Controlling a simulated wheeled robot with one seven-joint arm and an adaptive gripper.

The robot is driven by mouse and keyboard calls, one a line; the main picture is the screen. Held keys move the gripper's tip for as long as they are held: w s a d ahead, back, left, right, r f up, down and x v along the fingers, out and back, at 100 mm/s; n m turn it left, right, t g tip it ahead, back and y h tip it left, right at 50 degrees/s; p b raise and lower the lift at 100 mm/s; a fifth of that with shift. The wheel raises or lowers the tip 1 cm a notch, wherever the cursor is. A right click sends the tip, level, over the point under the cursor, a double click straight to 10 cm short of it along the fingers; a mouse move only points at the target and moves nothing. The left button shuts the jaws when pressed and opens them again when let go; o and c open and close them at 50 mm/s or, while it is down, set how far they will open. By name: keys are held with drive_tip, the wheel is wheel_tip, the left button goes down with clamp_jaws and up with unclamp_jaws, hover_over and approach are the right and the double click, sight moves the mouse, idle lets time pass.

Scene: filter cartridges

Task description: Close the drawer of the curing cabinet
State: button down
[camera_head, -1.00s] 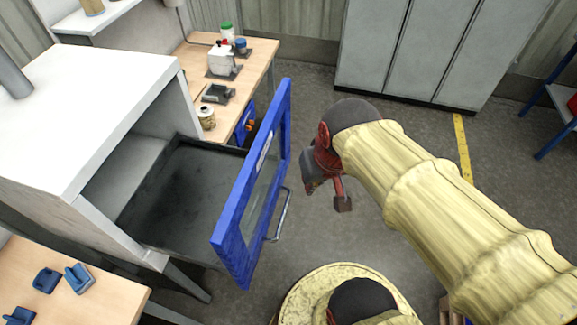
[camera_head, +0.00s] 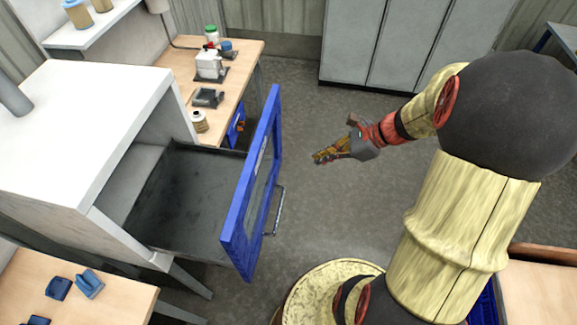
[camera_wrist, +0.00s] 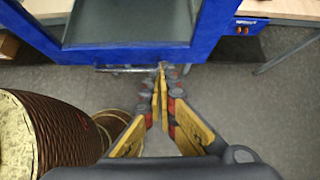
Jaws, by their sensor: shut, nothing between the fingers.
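The curing cabinet (camera_head: 85,95) is a white box at the left. Its dark grey drawer (camera_head: 185,200) is pulled out to the right, with a blue-framed windowed front (camera_head: 238,235) and a metal bar handle (camera_head: 277,212). The drawer looks empty. My gripper (camera_head: 318,158) is shut and empty, to the right of the drawer front and apart from it, pointing left. In the wrist view the shut fingertips (camera_wrist: 162,68) overlap the right end of the handle (camera_wrist: 120,70) in the picture; the blue front (camera_wrist: 130,50) lies beyond. I cannot tell any contact there.
A wooden bench (camera_head: 240,52) with a white device and small items stands behind the cabinet. Another bench (camera_head: 100,290) with blue parts is at front left. Grey lockers (camera_head: 400,45) line the back.

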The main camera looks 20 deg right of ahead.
drive_tip(key=b, duration=0.2)
approach(273, 171)
wheel_tip(273, 171, down, 3)
drive_tip(key=d, duration=0.1)
drive_tip(key=shift+w+a+f, duration=0.15)
drive_tip(key=shift+w+a, duration=0.3)
drive_tip(key=shift+a, duration=0.4)
drive_tip(key=shift+w+a+f, duration=0.1)
drive_tip(key=shift+w+a, duration=0.35)
drive_tip(key=shift+a, duration=0.45)
drive_tip(key=w+a, duration=0.9)
drive_tip(key=a, duration=0.4)
drive_tip(key=w+a+p, duration=0.1)
drive_tip(key=w+a, duration=0.9)
drive_tip(key=a, duration=0.3)
drive_tip(key=shift+r, duration=0.1)
